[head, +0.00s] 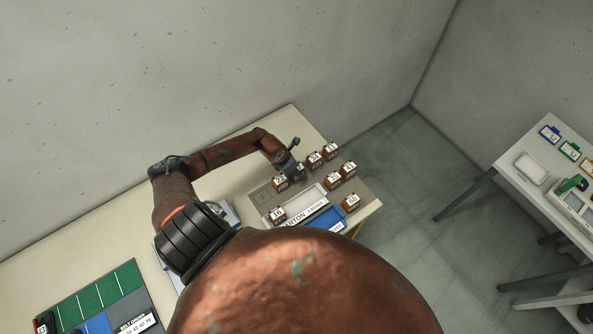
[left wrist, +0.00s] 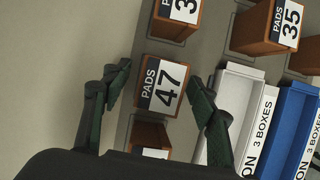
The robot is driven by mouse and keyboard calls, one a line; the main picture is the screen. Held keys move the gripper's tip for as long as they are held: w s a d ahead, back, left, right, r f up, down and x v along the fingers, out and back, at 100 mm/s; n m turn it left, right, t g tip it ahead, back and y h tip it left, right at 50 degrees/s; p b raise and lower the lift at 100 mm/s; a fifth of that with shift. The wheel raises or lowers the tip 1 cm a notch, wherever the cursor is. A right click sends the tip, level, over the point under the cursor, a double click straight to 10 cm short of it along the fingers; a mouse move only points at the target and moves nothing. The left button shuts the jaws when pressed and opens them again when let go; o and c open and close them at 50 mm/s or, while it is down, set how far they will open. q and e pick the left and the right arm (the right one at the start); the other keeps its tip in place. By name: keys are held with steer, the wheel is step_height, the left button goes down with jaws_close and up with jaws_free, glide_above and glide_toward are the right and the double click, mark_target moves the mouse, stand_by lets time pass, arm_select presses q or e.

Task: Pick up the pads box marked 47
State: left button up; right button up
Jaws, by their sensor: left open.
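The pads box marked 47 (left wrist: 163,92) is a small brown box with a white and black label on top. In the left wrist view it sits between the spread fingers of my left gripper (left wrist: 160,75), with a gap on each side. The fingers are open and hold nothing. In the head view my left gripper (head: 291,163) is over the far end of the table among the brown boxes. There I cannot read which box is 47; the gripper may hide it. My right gripper is not in view.
Another pads box (left wrist: 178,14) and a partly hidden box (left wrist: 149,136) flank it in line. A box marked 35 (left wrist: 268,24), a white tray (left wrist: 240,72) and a blue tray (left wrist: 297,108) are to the right. In the head view a green-and-blue board (head: 95,300) lies nearer.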

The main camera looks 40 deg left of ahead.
arm_select(q)
steer(key=shift+c, duration=0.6)
steer(key=c, duration=1.2)
